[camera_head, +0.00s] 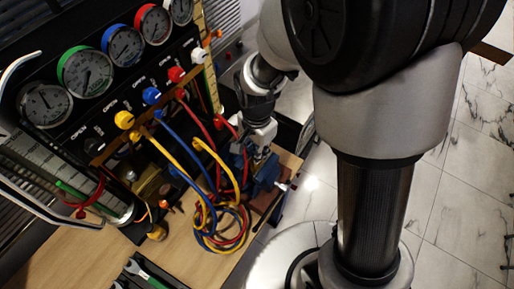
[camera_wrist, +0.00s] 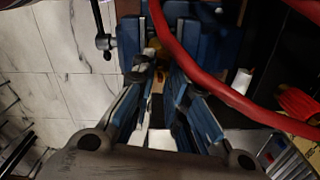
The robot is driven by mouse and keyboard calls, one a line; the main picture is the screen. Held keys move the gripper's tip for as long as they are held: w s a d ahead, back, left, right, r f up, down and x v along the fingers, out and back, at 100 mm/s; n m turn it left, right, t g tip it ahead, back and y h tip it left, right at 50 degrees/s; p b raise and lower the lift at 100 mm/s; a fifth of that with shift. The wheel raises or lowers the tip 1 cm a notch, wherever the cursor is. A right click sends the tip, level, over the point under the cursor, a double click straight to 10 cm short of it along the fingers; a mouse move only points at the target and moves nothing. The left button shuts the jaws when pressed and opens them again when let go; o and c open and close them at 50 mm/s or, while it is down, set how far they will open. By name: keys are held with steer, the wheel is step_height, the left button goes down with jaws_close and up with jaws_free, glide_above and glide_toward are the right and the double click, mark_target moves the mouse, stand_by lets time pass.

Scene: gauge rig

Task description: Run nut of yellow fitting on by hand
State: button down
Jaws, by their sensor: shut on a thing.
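My gripper (camera_wrist: 162,74) points at a blue vise (camera_wrist: 200,40), its fingers close together on a small thing between them. A little brass-yellow colour of the yellow fitting (camera_wrist: 157,48) shows just past the fingertips; its nut and thread are mostly hidden. In the head view my gripper (camera_head: 252,158) is low beside the vise (camera_head: 268,172), and the fitting cannot be made out there. A yellow hose (camera_head: 203,147) loops down from the rig near the gripper.
A red hose (camera_wrist: 190,65) crosses close in front of the right finger. The vise handle (camera_wrist: 104,40) stands out to the left. Red, blue and yellow hoses (camera_head: 215,232) lie coiled on the wooden bench (camera_head: 85,262). The gauge panel (camera_head: 110,90) rises at upper left.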

steer(key=m, duration=0.4)
steer(key=shift+m, duration=0.4)
steer(key=shift+m+p, duration=0.35)
steer(key=shift+m, duration=1.85)
steer(key=c, duration=1.6)
jaws_free()
step_height(320, 180, up, 12)
steer(key=shift+r, duration=0.1)
